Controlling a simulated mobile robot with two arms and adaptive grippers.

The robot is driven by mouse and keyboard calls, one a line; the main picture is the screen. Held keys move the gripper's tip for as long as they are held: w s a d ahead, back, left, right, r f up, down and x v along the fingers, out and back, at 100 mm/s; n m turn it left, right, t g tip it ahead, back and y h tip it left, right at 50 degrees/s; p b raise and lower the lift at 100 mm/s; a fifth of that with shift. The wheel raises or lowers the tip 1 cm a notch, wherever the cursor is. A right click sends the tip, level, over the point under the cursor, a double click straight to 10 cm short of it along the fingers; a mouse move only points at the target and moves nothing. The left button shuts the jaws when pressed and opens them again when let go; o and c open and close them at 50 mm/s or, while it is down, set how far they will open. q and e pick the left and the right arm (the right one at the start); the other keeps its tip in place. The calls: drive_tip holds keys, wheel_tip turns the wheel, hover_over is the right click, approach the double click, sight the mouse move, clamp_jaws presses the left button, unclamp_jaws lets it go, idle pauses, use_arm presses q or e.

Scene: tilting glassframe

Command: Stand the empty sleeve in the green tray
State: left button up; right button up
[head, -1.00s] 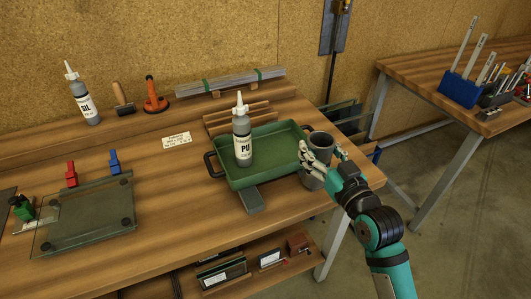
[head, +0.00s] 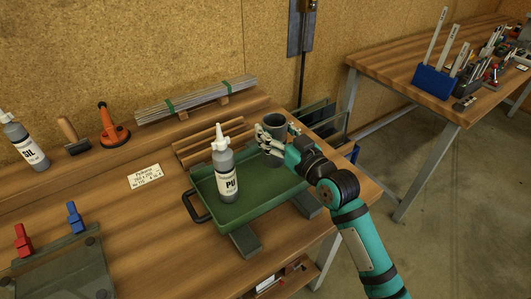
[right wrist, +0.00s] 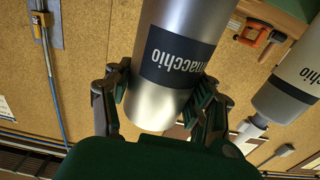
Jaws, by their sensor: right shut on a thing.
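The grey cylindrical sleeve (head: 276,126) is upright in my right gripper (head: 272,144), at the back right corner of the green tray (head: 268,190). Its open top shows dark inside. In the right wrist view the fingers (right wrist: 163,100) close around the silver sleeve (right wrist: 180,35), which bears a dark label. A grey bottle marked PU (head: 226,180) stands in the left part of the tray. My left gripper is out of view.
Wooden slats (head: 214,142) and a bundle of strips (head: 196,98) lie behind the tray. A paper card (head: 145,177), an orange suction tool (head: 112,130) and a SIL bottle (head: 27,145) are to the left. The tray's right half looks clear.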

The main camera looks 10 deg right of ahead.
wheel_tip(320, 180, down, 3)
drive_tip(key=shift+f, duration=0.1)
wheel_tip(320, 180, down, 2)
drive_tip(key=shift+f, duration=0.15)
drive_tip(key=shift+w, duration=0.1)
drive_tip(key=o, duration=0.8)
drive_tip(key=shift+f, duration=0.1)
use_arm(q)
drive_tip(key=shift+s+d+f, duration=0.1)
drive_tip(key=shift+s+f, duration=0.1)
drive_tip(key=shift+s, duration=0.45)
use_arm(e)
drive_tip(key=o, duration=0.5)
drive_tip(key=shift+c, duration=0.2)
